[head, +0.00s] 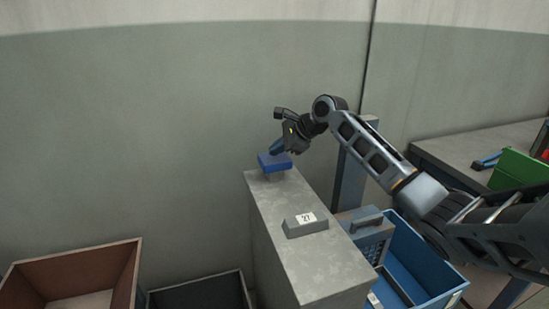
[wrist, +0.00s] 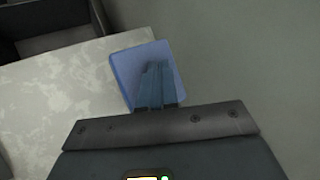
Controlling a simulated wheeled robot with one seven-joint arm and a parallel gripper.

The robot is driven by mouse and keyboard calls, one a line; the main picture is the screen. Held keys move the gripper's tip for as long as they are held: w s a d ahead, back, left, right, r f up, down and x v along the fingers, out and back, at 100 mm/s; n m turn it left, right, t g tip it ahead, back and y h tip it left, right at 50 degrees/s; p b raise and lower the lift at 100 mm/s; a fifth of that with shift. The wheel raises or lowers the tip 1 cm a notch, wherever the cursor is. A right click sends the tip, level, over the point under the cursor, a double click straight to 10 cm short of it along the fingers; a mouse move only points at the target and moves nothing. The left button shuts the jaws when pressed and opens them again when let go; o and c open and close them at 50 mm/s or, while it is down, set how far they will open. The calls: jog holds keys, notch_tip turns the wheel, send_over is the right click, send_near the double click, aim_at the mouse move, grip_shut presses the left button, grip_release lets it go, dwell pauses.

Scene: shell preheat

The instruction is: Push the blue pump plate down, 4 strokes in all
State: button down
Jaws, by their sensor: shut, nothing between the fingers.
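The blue pump plate (head: 274,162) sits at the far end of the top of a grey pedestal (head: 315,262). In the wrist view the plate (wrist: 122,72) shows as a pale blue square at the pedestal top's edge. My gripper (head: 275,150) points down over the plate, with its fingers shut and nothing held. In the wrist view the fingertips (wrist: 157,72) appear in front of the plate. I cannot tell whether they touch it. A short stem shows under the plate in the head view.
A grey block labelled 27 (head: 305,224) lies on the pedestal top. Blue bins (head: 425,270) stand to the right, and a brown box (head: 125,265) and a dark box (head: 205,292) to the left. A table (head: 470,145) with a green bin (head: 515,170) is at the far right.

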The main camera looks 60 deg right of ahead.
aim_at(276, 158)
jog(key=shift+f, duration=1.65)
dwell(1.2)
jog(key=shift+r, duration=0.1)
jog(key=shift+r+p, duration=2.1)
jog(key=shift+p, duration=0.6)
jog(key=shift+r+p, duration=0.45)
jog(key=shift+r, duration=0.1)
jog(key=shift+r+p, duration=0.6)
jog(key=shift+r, duration=1.3)
